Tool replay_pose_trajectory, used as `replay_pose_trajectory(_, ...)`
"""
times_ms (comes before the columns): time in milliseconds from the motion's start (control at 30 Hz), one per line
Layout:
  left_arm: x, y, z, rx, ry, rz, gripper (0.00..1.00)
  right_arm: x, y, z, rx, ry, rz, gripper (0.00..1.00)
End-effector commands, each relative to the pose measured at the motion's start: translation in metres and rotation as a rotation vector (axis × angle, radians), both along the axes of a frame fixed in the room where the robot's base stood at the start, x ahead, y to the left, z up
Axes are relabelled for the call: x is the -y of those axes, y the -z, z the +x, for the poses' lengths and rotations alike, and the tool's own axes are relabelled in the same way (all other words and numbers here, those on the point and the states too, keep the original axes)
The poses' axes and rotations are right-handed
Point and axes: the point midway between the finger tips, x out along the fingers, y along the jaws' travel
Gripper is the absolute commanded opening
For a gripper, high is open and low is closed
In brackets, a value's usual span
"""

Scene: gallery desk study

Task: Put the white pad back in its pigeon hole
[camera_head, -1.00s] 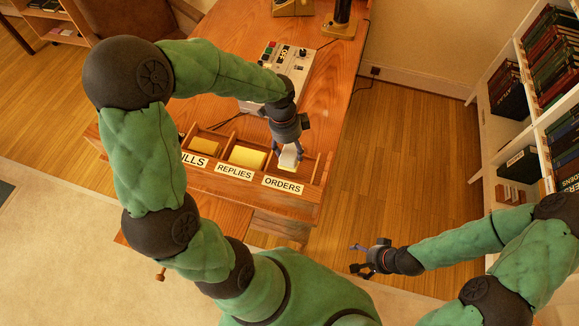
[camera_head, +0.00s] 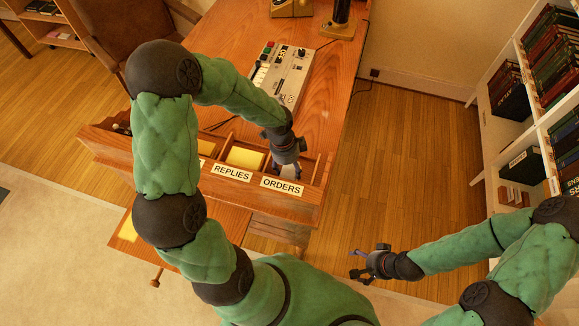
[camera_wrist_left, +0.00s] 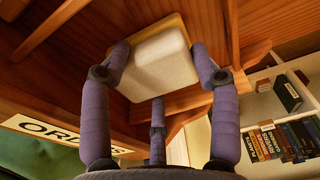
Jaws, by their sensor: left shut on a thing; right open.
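The white pad (camera_wrist_left: 158,62) is between the fingers of my left gripper (camera_wrist_left: 158,85) in the left wrist view, with a tan edge showing behind it. In the head view my left gripper (camera_head: 287,168) points down into the compartment behind the ORDERS label (camera_head: 282,186), and the pad is mostly hidden there. Wooden walls surround the pad in the wrist view. I cannot tell whether it touches the compartment floor. My right gripper (camera_head: 368,266) is open and empty, well off to the right of the desk.
A yellow pad (camera_head: 245,157) lies in the compartment behind the REPLIES label (camera_head: 232,173). My left arm hides most of the compartment left of it. A grey console (camera_head: 287,75) stands further back on the desk (camera_head: 328,105). A bookcase (camera_head: 487,130) stands at the right.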

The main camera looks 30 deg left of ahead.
Motion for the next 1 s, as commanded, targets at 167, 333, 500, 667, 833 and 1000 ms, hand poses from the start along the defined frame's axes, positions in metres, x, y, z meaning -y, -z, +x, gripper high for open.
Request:
replay_pose_trajectory(167, 0.0, 0.002, 0.0, 0.0, 0.0, 0.0, 0.26, 0.0, 0.001, 0.0, 0.0, 0.0, 0.0, 0.86)
replay_pose_trajectory(333, 0.0, 0.001, 0.0, 0.0, 0.0, 0.0, 0.86, 0.0, 0.0, 0.0, 0.0, 0.0, 0.0, 0.86)
replay_pose_trajectory(500, 0.0, 0.001, 0.0, 0.0, 0.0, 0.0, 0.86, 0.0, 0.0, 0.0, 0.0, 0.0, 0.0, 0.86)
replay_pose_trajectory(667, 0.0, -0.003, 0.0, 0.001, 0.0, 0.0, 0.86, 0.0, -0.001, 0.0, 0.0, 0.0, 0.0, 0.86)
replay_pose_trajectory(833, -0.003, -0.024, 0.0, 0.004, -0.001, 0.001, 0.86, 0.0, -0.01, 0.0, 0.0, 0.0, 0.0, 0.86)
replay_pose_trajectory(1000, -0.007, -0.059, -0.001, 0.005, -0.001, 0.001, 0.86, 0.0, -0.021, 0.0, 0.0, 0.0, 0.0, 0.86)
